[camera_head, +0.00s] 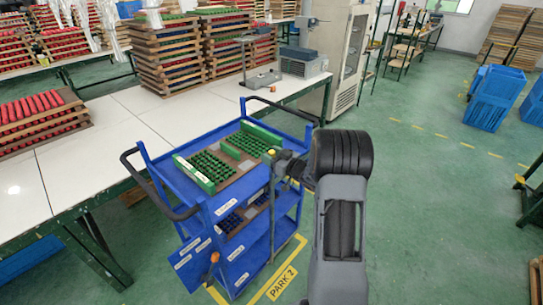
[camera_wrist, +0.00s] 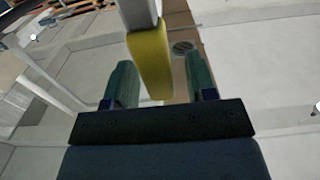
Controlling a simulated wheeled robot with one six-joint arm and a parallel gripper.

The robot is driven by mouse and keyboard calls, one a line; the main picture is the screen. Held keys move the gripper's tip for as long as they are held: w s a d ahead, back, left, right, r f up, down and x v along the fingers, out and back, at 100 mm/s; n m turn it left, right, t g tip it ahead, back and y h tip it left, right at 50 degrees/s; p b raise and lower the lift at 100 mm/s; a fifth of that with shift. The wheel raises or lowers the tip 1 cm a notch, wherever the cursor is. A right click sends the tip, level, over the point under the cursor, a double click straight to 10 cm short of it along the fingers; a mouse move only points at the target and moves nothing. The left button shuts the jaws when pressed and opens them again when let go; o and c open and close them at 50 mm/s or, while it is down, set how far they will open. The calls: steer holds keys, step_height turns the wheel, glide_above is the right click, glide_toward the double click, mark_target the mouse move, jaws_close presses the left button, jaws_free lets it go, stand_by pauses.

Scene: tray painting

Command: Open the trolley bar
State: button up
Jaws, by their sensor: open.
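The blue trolley (camera_head: 236,219) stands on the green floor beside the white table, with green racks of dark round pieces on its top shelf. My gripper (camera_head: 277,158) is at the trolley's right side, near its top edge, partly hidden by my arm. A small yellow tip (camera_head: 271,152) shows there. In the wrist view, the yellow end (camera_wrist: 150,65) of a grey bar lies between the two dark green fingers of my gripper (camera_wrist: 161,82). The fingers are open, with a gap visible on both sides of the yellow end. I cannot tell how the bar joins the trolley.
The long white table (camera_head: 135,115) is close on the trolley's left and behind. Black handles (camera_head: 160,192) stick out at the trolley's ends. A yellow-marked parking spot (camera_head: 283,283) lies under it. The floor on the right is mostly clear, with blue crates (camera_head: 495,97) farther back.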

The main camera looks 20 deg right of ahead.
steer(key=shift+c, duration=0.5)
jaws_close()
